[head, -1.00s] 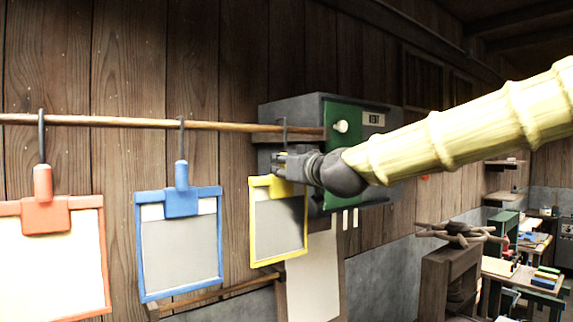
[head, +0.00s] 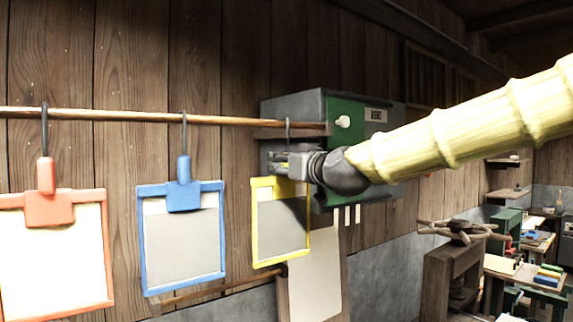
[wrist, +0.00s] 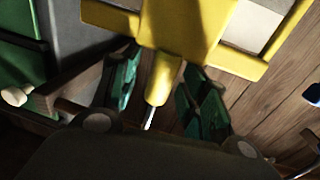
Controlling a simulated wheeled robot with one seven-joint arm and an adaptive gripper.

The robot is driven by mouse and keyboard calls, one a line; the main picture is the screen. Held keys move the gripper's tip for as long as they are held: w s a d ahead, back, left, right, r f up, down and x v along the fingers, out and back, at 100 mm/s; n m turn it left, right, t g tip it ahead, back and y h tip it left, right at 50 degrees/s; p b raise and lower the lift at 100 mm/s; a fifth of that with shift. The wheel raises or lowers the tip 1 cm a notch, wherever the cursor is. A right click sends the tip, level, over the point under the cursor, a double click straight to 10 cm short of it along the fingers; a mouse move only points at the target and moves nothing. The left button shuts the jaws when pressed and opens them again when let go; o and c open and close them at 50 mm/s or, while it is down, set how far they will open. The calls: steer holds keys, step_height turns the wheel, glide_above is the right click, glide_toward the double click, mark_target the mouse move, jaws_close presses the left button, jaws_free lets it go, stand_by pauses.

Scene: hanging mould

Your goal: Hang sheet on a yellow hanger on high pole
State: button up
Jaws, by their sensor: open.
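The yellow hanger (head: 256,225) hangs by a dark hook from the wooden pole (head: 150,118), with a grey sheet (head: 281,228) inside its frame. My gripper (head: 285,163) is at the top of this hanger, just below the pole. In the wrist view the yellow hanger (wrist: 185,25) has its neck between the fingers of my open gripper (wrist: 155,92). Gaps show on both sides of the neck. The fingers hide part of the neck in the head view.
A blue hanger (head: 183,200) and an orange hanger (head: 47,205) hang from the pole to the left, each with a sheet. A grey and green box (head: 347,100) is on the wall behind my gripper. A cluttered bench (head: 515,275) stands at right.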

steer(key=shift+s, duration=0.1)
